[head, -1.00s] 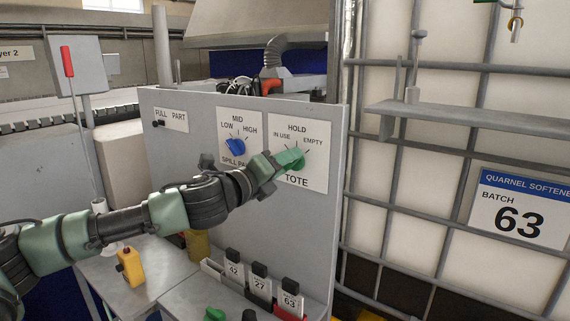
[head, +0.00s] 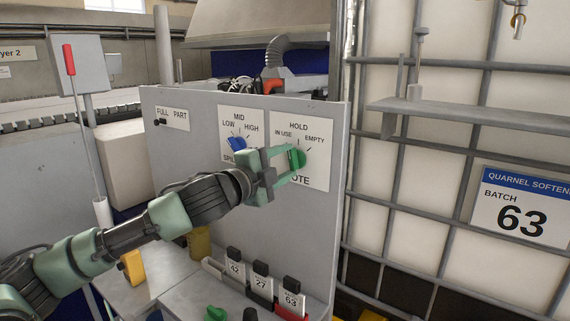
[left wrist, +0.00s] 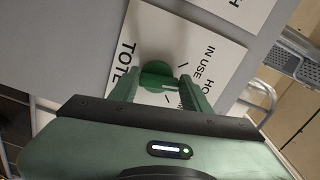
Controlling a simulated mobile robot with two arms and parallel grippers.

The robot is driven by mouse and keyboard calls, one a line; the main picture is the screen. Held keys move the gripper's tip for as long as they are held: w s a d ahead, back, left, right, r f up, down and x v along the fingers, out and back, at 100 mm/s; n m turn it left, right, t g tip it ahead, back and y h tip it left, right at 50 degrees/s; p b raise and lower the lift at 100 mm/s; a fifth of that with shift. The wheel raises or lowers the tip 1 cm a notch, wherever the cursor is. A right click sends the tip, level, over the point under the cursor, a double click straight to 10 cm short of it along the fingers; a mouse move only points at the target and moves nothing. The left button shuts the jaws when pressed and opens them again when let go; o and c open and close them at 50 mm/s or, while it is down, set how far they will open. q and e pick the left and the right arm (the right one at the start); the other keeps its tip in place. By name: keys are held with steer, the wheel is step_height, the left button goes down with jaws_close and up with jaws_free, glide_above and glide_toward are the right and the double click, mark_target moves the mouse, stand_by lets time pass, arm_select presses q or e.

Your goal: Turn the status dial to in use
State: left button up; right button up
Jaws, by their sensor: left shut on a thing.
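The green status dial (head: 299,158) is on a white plate (head: 318,178) marked HOLD, IN USE, EMPTY and TOTE, on the grey panel. My left gripper (head: 292,160) reaches it from the left, one finger above the other, shut on the dial's grip. In the left wrist view the dial (left wrist: 156,75) shows between the fingertips (left wrist: 160,80). The fingers partly cover the dial and the word TOTE, and I cannot read clearly which mark it points at. My right gripper is not in view.
A blue dial (head: 237,144) on the LOW, MID, HIGH plate is just left of my gripper. Below stand several numbered cards (head: 261,284) in a rack. A caged white tank (head: 425,190) with a batch 63 sign (head: 522,207) stands on the right.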

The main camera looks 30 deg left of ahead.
arm_select(q)
steer(key=n, duration=0.3)
steer(key=f+n, duration=0.1)
steer(key=n, duration=0.2)
steer(key=shift+n+b, duration=0.3)
steer(key=shift+b, duration=0.05)
steer(key=shift+r, duration=0.1)
stand_by(0.4)
steer(key=o, duration=1.4)
steer(key=shift+a, duration=0.1)
steer(key=shift+c, duration=0.2)
steer(key=s+a+b, duration=0.1)
steer(key=s+b, duration=0.3)
steer(key=s, duration=0.3)
steer(key=shift+s, duration=0.25)
steer(key=shift+a, duration=0.1)
